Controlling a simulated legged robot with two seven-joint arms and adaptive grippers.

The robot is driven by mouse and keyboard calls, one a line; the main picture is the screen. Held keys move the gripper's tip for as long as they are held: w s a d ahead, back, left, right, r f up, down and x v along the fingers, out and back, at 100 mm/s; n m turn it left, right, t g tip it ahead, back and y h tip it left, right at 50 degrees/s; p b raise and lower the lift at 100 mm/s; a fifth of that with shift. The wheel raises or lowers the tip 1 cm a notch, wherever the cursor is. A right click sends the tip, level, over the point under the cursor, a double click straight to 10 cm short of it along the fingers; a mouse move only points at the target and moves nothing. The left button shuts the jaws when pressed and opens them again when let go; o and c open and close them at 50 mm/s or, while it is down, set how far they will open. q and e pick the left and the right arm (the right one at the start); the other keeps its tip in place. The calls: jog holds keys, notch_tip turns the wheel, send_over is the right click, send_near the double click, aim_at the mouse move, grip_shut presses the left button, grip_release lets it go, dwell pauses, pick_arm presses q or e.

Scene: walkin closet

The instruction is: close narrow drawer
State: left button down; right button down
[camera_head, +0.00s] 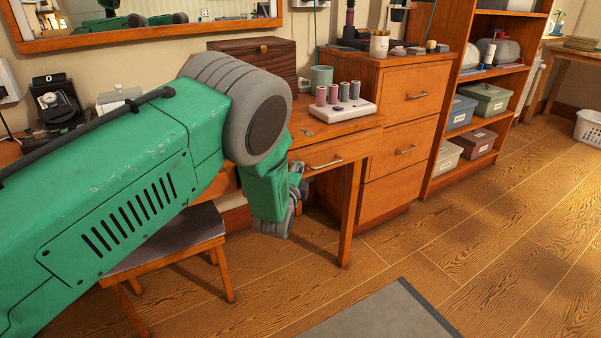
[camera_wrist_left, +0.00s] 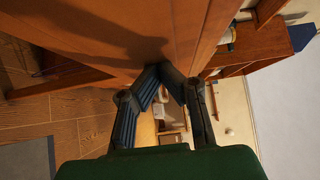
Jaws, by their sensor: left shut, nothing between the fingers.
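A narrow wooden drawer (camera_head: 345,150) with a metal handle (camera_head: 323,163) sits under the desk top. Its left part is hidden behind my left arm, and I cannot tell whether it stands slightly out. My left gripper (camera_head: 299,188) is low in front of the desk, just below and left of that handle, partly hidden by its wrist. In the left wrist view its two dark fingers (camera_wrist_left: 161,71) meet at the tips, empty, close to a brown wooden surface (camera_wrist_left: 110,30). I cannot tell whether they touch it. My right gripper is not in view.
A cabinet with several handled drawers (camera_head: 405,90) stands right of the desk, then an open shelf (camera_head: 470,75) with boxes. Spools on a white stand (camera_head: 345,108) are on the desk. A stool (camera_head: 170,245) is below my arm. The floor (camera_head: 490,230) at right is clear.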

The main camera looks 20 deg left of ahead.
pick_arm(q)
jog(key=shift+d, duration=0.1)
jog(key=w+a+b, duration=0.1)
jog(key=a, duration=0.1)
jog(key=w+a, duration=0.1)
jog(key=shift+w+a+b, duration=0.4)
jog(key=shift+r, duration=0.1)
